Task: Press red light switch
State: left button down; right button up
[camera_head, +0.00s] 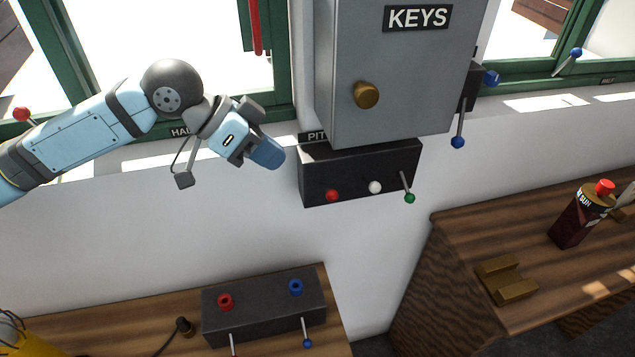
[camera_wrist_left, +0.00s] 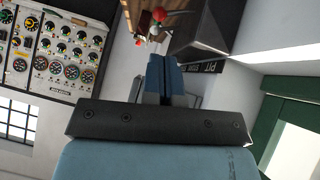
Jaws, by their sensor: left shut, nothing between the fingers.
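The dark box labelled PIT (camera_head: 360,174) is fixed on the white wall under the grey KEYS cabinet. It carries a red-knobbed switch (camera_head: 332,195), a white-knobbed switch (camera_head: 375,187) and a green-knobbed lever (camera_head: 409,197) in a row. My left gripper (camera_head: 275,154) is shut and empty. In the head view it appears up and left of the red knob, apart from it. In the left wrist view the shut fingers (camera_wrist_left: 164,78) point toward the PIT box (camera_wrist_left: 203,30), with the red knob (camera_wrist_left: 159,14) beyond their tips. My right gripper is out of view.
The KEYS cabinet (camera_head: 395,75) hangs over the PIT box. Green window frames stand on either side. Below is a wooden bench with a dark box (camera_head: 262,307) bearing red and blue sockets. Another wooden bench (camera_head: 455,235) at right holds a dark bottle (camera_head: 577,217).

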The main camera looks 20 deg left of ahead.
aim_at(328, 193)
pick_arm(q)
jog(key=p+x, duration=0.1)
jog(key=x, duration=0.8)
jog(key=shift+w+d+f, duration=0.1)
jog(key=shift+d, duration=0.05)
jog(key=shift+w+d+f, duration=0.1)
jog(key=shift+d+f, duration=0.2)
jog(key=shift+f, duration=0.05)
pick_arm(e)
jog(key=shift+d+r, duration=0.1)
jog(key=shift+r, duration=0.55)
pick_arm(q)
jog(key=shift+w, duration=0.1)
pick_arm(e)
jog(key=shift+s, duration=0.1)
